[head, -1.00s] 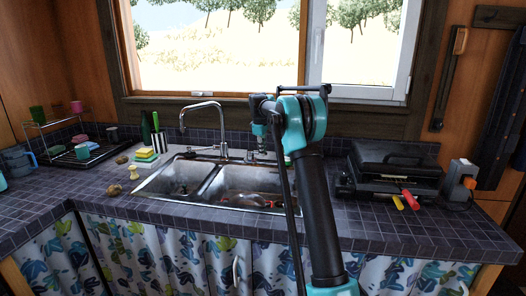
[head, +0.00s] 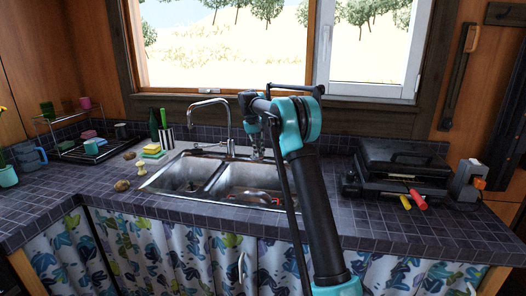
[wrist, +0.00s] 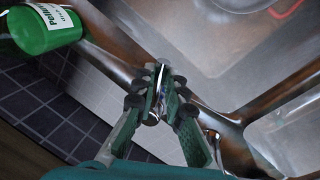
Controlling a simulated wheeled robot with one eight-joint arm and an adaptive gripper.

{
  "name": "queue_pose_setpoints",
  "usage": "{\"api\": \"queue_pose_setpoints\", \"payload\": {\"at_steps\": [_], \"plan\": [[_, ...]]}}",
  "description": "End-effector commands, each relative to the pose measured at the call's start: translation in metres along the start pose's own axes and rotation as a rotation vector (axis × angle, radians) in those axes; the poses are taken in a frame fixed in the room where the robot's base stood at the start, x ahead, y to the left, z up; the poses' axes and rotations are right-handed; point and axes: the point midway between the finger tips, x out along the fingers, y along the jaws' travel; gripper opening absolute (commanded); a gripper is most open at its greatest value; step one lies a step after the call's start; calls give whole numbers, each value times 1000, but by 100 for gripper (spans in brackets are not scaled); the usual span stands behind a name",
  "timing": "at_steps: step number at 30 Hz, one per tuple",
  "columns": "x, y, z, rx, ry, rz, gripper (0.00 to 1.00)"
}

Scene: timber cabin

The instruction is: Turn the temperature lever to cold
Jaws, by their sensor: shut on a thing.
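The metal sink faucet (head: 228,125) stands behind the double sink, its spout arching left. My gripper (head: 256,150) is low over the back rim of the sink, just right of the faucet, partly hidden by my arm. In the wrist view my gripper (wrist: 160,98) is closed around a thin shiny metal lever (wrist: 162,72), which shows between the two fingers. Most of the lever is hidden by the fingers, so its exact turn cannot be told.
The sink (head: 190,175) is in front of the faucet. Sponges (head: 153,150) sit left of it. A black case (head: 400,175) stands on the right counter.

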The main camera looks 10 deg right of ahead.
Motion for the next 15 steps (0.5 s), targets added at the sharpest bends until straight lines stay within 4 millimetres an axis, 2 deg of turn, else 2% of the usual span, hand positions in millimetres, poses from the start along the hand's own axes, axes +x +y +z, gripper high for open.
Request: {"api": "queue_pose_setpoints", "payload": {"at_steps": [6, 15], "plan": [[-3, -13, -3, 184, -36, 0, 0], [-5, -25, -8, 370, -72, -1, 0]]}}
